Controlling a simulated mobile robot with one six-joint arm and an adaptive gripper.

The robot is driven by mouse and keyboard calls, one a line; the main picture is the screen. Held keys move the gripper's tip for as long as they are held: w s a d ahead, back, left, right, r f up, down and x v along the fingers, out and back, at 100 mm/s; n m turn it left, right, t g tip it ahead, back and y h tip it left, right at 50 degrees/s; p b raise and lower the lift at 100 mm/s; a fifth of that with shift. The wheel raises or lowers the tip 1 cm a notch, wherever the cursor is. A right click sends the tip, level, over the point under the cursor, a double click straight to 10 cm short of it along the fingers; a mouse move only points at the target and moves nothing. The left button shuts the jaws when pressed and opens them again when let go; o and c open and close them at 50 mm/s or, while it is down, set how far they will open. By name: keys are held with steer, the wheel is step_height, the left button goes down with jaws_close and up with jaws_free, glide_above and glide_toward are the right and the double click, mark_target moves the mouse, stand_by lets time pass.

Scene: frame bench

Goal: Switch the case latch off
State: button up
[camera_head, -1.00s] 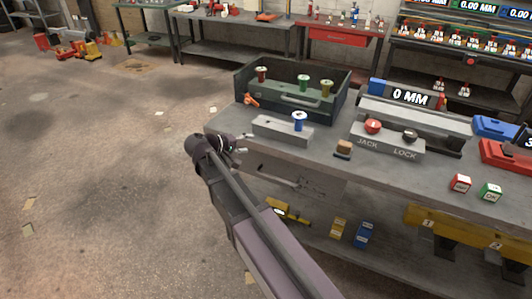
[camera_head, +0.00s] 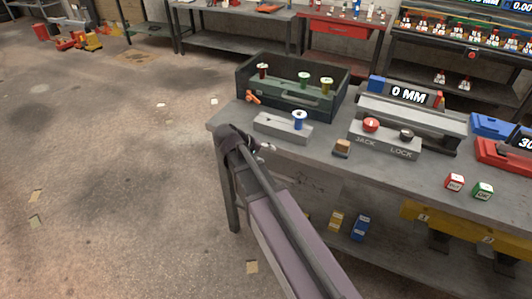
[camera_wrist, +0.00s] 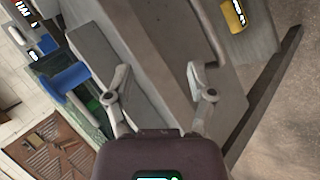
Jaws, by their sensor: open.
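A dark green case (camera_head: 262,77) stands at the left end of the bench top, with several spools in it. A small orange lever (camera_head: 253,97), which looks like the case latch, sits at its front left corner; its on or off position is too small to read. My gripper (camera_head: 265,148) is at the bench's front left edge, in front of and below the case, apart from the lever. In the wrist view my gripper (camera_wrist: 156,72) has its two fingers spread, with a grey surface beyond and nothing between them. I cannot pick out the lever there.
A grey block (camera_head: 278,128) with a blue spool (camera_head: 299,120) stands in front of the case. To the right are a jack and lock panel (camera_head: 385,142) and a small brown block (camera_head: 342,147). The bench (camera_head: 430,180) has a lower shelf. The floor at left is open.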

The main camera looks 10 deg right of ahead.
steer(key=shift+s+d+f, duration=0.1)
steer(key=shift+s+f, duration=0.05)
steer(key=shift+s, duration=0.05)
steer(key=c, duration=0.8)
steer(key=shift+s+d+f, duration=0.15)
steer(key=shift+s+f, duration=0.05)
steer(key=shift+s, duration=0.1)
jaws_close()
steer(key=s+f+m+g+y, duration=0.2)
steer(key=s+f+y, duration=0.2)
steer(key=s+y, duration=0.4)
steer(key=shift+s+d+f+y, duration=0.15)
steer(key=shift+s+f+y, duration=0.2)
steer(key=shift+s, duration=2)
